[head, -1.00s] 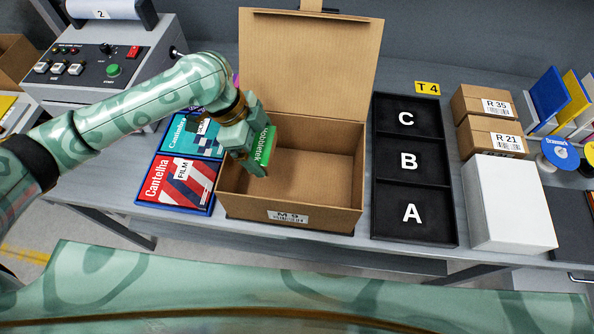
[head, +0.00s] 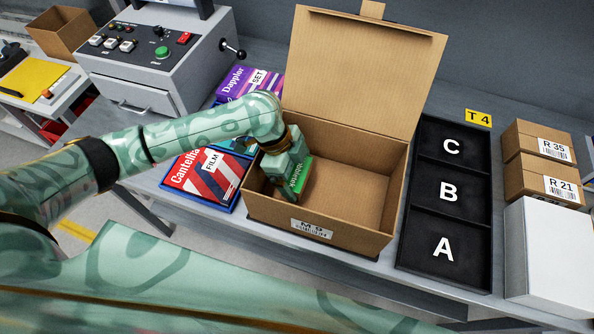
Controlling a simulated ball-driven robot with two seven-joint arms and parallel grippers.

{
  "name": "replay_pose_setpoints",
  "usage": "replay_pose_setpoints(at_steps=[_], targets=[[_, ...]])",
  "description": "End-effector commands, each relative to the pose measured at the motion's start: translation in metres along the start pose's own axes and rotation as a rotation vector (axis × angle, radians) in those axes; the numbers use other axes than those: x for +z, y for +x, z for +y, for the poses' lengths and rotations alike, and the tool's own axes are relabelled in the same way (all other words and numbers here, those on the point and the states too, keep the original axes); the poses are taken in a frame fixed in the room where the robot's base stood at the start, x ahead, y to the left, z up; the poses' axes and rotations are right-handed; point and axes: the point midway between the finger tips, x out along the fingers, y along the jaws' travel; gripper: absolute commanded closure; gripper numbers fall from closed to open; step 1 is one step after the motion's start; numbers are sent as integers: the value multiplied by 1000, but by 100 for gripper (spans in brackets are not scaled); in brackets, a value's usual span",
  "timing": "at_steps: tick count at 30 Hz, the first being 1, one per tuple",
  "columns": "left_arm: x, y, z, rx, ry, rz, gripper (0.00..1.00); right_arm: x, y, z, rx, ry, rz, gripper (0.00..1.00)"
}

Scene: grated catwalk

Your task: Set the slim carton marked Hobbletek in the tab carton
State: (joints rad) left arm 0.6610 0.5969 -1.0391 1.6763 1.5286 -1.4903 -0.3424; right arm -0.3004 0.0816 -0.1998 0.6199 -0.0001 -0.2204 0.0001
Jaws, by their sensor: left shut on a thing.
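The slim green carton marked Hobbletek (head: 299,176) is held in my left gripper (head: 290,184), which is shut on it. The gripper and carton are inside the open brown tab carton (head: 352,229), at its left side. Part of the slim carton is hidden by the gripper. I cannot tell whether its lower end touches the tab carton's floor. The tab carton is labelled M 9, and its lid with a tab stands up at the back. My right gripper is not in view.
A red Cantelha carton (head: 198,176) and a purple Dappler carton (head: 249,84) lie left of the tab carton. A black tray (head: 448,215) marked A, B, C stands to its right. Brown boxes (head: 538,142) and a white box (head: 552,255) are farther right. The tab carton's right half is empty.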

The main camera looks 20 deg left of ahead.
Motion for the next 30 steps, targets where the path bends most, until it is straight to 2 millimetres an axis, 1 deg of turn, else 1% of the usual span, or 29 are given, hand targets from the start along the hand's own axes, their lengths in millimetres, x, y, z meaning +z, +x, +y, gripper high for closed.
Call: replay_pose_setpoints(at_steps=[9, 13, 14, 15, 22, 26, 29, 30], targets=[[4, 10, 0, 1, 0, 0, 33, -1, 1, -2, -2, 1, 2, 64], [4, 11, 0, 1, 0, 0, 33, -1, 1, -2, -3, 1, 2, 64], [4, 11, 0, 1, 0, 0, 7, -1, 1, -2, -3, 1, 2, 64], [4, 11, 0, 1, 0, -1, 0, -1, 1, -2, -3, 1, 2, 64], [4, 9, 0, 0, 0, 0, 0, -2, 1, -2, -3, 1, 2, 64], [-1, -3, 0, -2, 2, 1, 0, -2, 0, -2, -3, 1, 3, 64], [-1, -27, -1, -3, 2, -2, 0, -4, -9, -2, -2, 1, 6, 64], [-1, -38, -1, -4, 3, -2, 0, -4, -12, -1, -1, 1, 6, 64]])
